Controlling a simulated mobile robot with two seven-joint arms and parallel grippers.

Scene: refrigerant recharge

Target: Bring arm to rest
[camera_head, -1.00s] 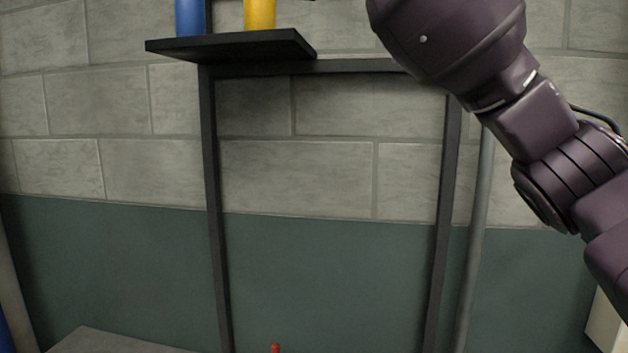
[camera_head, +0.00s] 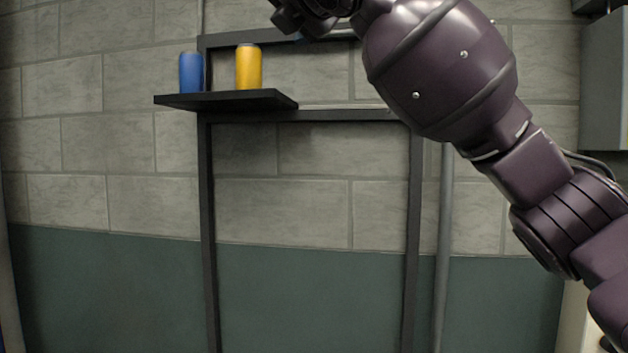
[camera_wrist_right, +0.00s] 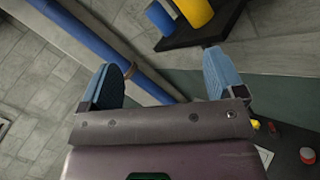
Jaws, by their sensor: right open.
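My right arm (camera_head: 440,70) comes in from the right in the head view and reaches up to the top edge. Its wrist end is dark and partly cut off there, so the fingers do not show clearly. In the right wrist view my right gripper (camera_wrist_right: 163,70) is open, with two blue-padded fingers spread apart and nothing held between them. A blue pipe (camera_wrist_right: 95,40) runs diagonally behind the gap between the fingers. My left gripper is in neither view.
A black shelf (camera_head: 225,101) on a dark wall frame holds a blue can (camera_head: 190,72) and a yellow can (camera_head: 249,67), left of the arm. A grey box (camera_head: 605,85) is on the right wall. A red knob (camera_wrist_right: 307,155) shows low in the wrist view. The left side is clear.

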